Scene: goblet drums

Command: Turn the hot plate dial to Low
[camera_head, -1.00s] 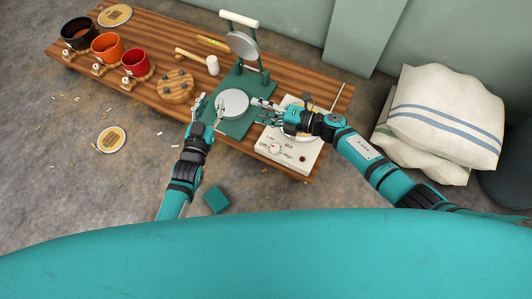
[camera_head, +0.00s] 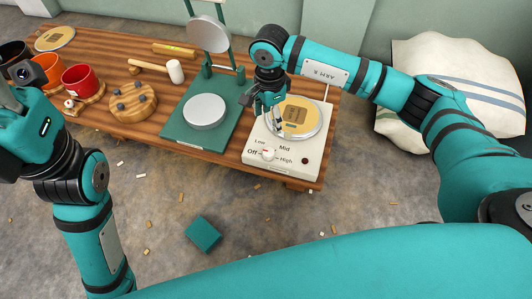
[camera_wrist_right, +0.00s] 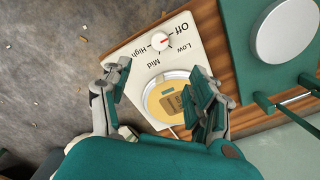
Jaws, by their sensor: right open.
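The white hot plate (camera_head: 310,165) stands at the table's right end. Its dial (camera_head: 267,154) is a white knob with a red mark, on the panel lettered Off, Low, Mid and High. The dial also shows in the right wrist view (camera_wrist_right: 160,42), its red mark on the side toward Off and Low, apparently nearer Off. My right gripper (camera_head: 278,127) is open above the hot plate, behind the dial and not touching it. Its spread fingers show in the wrist view (camera_wrist_right: 163,82). My left gripper (camera_head: 14,98) is at the left edge, partly cut off; its fingers are unclear.
A yellow labelled disc (camera_head: 295,116) lies on the heating plate. A green press (camera_head: 225,128) stands left of the hot plate. A round wooden block (camera_head: 133,102), a mallet (camera_head: 174,71) and cups (camera_head: 82,80) are further left. A teal block (camera_head: 203,235) lies on the floor.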

